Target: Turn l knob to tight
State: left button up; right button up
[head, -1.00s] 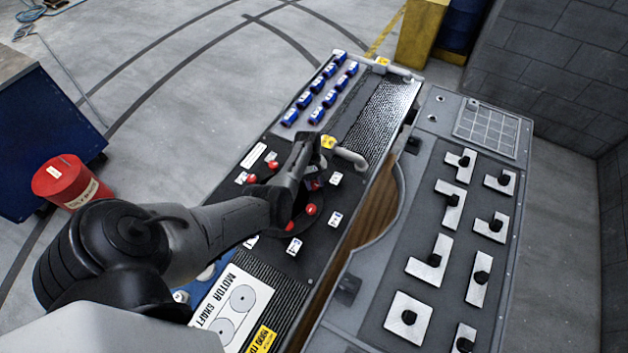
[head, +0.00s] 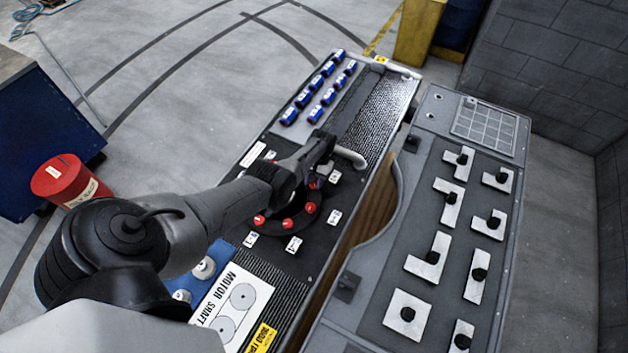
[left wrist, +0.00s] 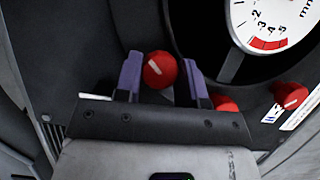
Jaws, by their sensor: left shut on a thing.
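Several red knobs (head: 283,222) sit around a dark ring on the black panel (head: 300,262) in the head view. My left gripper (head: 316,165) is over the far side of this ring and hides part of it. Two more red knobs, one partly hidden by the gripper (left wrist: 226,103) and one at right (left wrist: 291,95), show there. The knob labels are too small to read surely. My right gripper is not in view.
A white dial (left wrist: 278,22) with a red band lies close beyond the held knob. Blue cylinders (head: 316,113) and a grey handle (head: 350,157) are on the panel's far part. A grey board with black knobs on white plates (head: 407,315) stands at right. A red canister (head: 64,180) is at left.

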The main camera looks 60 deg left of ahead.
pick_arm(q)
jog(key=shift+m, duration=0.4)
jog(key=o, duration=0.9)
jog(key=shift+p+v, duration=1.2)
jog(key=shift+v, duration=5.7)
jog(key=shift+w+d, duration=0.15)
jog(key=shift+d, duration=0.05)
